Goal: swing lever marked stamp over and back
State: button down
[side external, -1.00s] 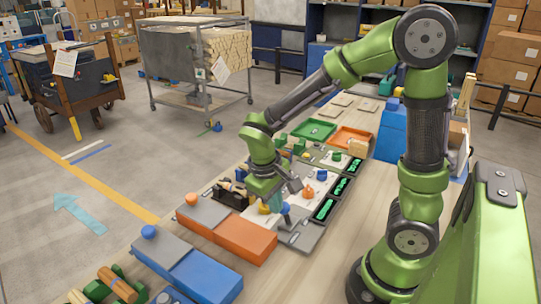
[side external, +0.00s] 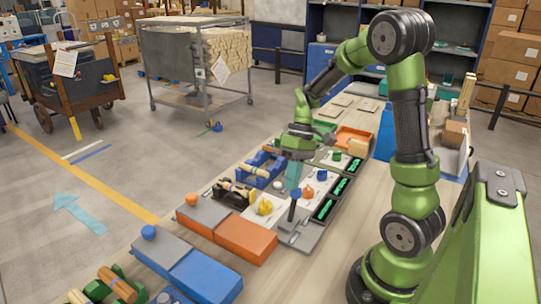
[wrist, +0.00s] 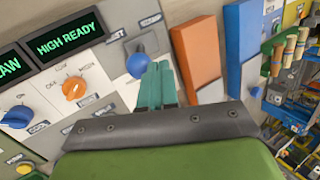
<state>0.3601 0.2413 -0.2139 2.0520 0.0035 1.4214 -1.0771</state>
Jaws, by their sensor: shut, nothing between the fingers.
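The lever (side external: 293,209) has a dark shaft and a blue knob, and rises from a grey plate (side external: 312,234). In the side external view it stands close to upright. In the wrist view its blue knob (wrist: 138,64) shows near the plate's printed words, one of which looks like STAMP (wrist: 151,20); the other is too small to read surely. My gripper (side external: 293,183) is above and behind the lever, with its teal fingers together and empty. In the wrist view the fingertips (wrist: 157,68) appear just right of the knob; contact cannot be told.
An orange dial (wrist: 74,88) sits beside the plate, under a screen reading HIGH READY (wrist: 66,42). A yellow knob (side external: 265,207) stands left of the lever. Orange (side external: 246,238) and blue (side external: 208,276) boxes lie toward the front. Bare wood lies right of the panels.

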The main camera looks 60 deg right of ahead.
jog(key=shift+r, duration=0.8)
jog(key=a+r+v, duration=0.1)
jog(key=a+v, duration=0.1)
jog(key=v, duration=1)
jog(key=shift+w, duration=0.3)
